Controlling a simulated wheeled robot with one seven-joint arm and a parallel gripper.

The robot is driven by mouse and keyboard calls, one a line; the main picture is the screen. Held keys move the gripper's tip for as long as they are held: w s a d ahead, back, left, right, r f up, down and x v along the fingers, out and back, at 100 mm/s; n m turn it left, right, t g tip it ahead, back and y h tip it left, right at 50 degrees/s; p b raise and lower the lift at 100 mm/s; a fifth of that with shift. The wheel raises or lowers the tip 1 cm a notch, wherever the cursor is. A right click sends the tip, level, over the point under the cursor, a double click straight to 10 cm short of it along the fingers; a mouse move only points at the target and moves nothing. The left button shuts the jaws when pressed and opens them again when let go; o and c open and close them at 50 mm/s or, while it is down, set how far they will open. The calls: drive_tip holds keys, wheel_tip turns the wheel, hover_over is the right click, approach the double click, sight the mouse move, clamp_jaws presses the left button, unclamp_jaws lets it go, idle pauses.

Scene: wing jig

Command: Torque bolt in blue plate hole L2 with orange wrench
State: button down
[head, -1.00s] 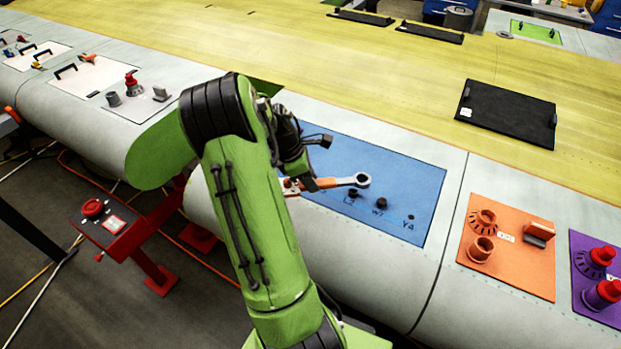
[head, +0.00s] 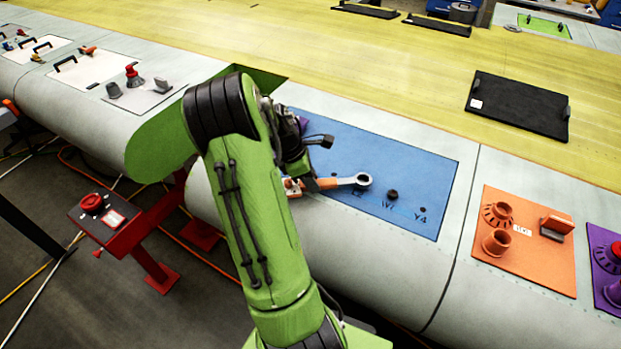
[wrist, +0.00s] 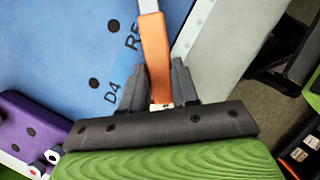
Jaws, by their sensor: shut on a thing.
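My gripper (head: 305,184) is shut on the handle of the orange wrench (head: 325,183). The wrench handle also shows between the fingers in the wrist view (wrist: 153,50). The wrench's grey ring end (head: 363,181) points right, over the front part of the blue plate (head: 415,170). A dark bolt (head: 392,195) stands on the plate to the right of the ring, above a label. The label under the ring is partly covered, so I cannot read it surely. Any bolt under or inside the ring is hidden. I cannot tell whether the ring touches the plate.
An orange plate (head: 510,265) with fittings lies right of the blue one, then a purple plate (head: 608,255). A black panel (head: 510,105) lies on the yellow surface behind. A red stand with a button (head: 92,204) is at left. The wrist view shows another purple plate (wrist: 30,115).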

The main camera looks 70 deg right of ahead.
drive_tip(key=shift+w+d+r, duration=0.1)
idle(0.3)
drive_tip(key=shift+f+b, duration=0.35)
drive_tip(key=shift+f, duration=0.55)
drive_tip(key=shift+w+d+r+m+p, duration=0.1)
drive_tip(key=shift+d+r+m+p, duration=0.1)
drive_tip(key=shift+d+m+p, duration=0.25)
drive_tip(key=shift+w+d+m+y+p, duration=0.25)
drive_tip(key=shift+d+m+p, duration=0.1)
drive_tip(key=shift+d+m, duration=0.1)
drive_tip(key=shift+w+d+m+y+p, duration=0.2)
drive_tip(key=shift+d+m+y+p, duration=0.1)
drive_tip(key=shift+d, duration=0.1)
